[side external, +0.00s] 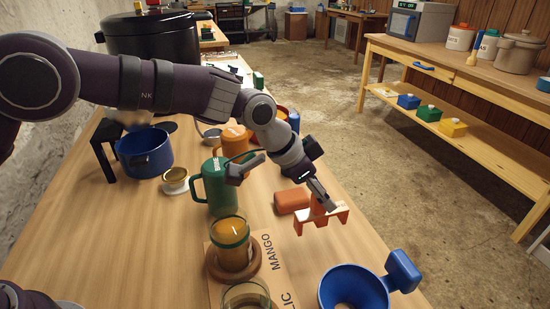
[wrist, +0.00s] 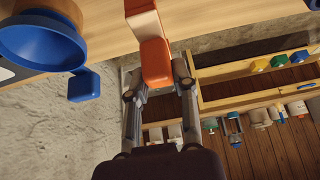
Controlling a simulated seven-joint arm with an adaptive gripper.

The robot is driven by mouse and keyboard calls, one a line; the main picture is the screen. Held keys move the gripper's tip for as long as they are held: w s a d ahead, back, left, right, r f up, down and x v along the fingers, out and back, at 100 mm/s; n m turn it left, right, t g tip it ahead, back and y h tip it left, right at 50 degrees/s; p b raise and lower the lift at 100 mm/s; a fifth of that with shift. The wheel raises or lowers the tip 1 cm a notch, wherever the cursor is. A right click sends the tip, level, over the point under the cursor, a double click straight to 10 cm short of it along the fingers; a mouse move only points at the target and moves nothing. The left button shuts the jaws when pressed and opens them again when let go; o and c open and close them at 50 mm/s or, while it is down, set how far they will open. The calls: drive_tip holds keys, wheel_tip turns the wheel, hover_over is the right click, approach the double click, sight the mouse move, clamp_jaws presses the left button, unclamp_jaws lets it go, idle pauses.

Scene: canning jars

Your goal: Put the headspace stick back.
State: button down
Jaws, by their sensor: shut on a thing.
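My gripper (side external: 322,197) points down over the right side of the bench, near its edge. It is shut on an orange piece (side external: 318,216), apparently the headspace stick, with a flat bar and short downward tabs. In the wrist view the orange piece (wrist: 154,60) shows between the two fingers (wrist: 157,82). I cannot tell whether it touches the bench. The fingers hide part of it. A rounded orange block (side external: 291,201) lies on the bench just left of it in the side view.
A blue funnel (side external: 352,286) lies near the front right edge; it also shows in the wrist view (wrist: 40,42). A filled jar (side external: 231,243) stands on a wooden ring, with another jar (side external: 246,296) in front. A green mug (side external: 219,188) and blue pot (side external: 146,153) stand left.

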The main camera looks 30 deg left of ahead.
sight(311, 208)
wheel_tip(311, 208, down, 5)
drive_tip(key=shift+f, duration=0.1)
drive_tip(key=c, duration=0.9)
unclamp_jaws()
drive_tip(key=shift+f, duration=0.1)
drive_tip(key=shift+a+r, duration=0.15)
drive_tip(key=shift+r, duration=0.3)
drive_tip(key=v, duration=1.1)
drive_tip(key=s+a+r+n+y, duration=0.2)
drive_tip(key=s+a+n, duration=0.2)
drive_tip(key=s+a, duration=0.4)
drive_tip(key=s+a+r+n+t+y, duration=0.1)
drive_tip(key=s+a+r+n+y, duration=0.1)
drive_tip(key=s+a+n, duration=0.3)
drive_tip(key=s+a+r, duration=0.1)
drive_tip(key=s+a, duration=0.2)
drive_tip(key=a, duration=0.1)
drive_tip(key=shift+s+a+r+y, duration=0.25)
drive_tip(key=shift+a+r+y, duration=0.05)
drive_tip(key=shift+a, duration=0.1)
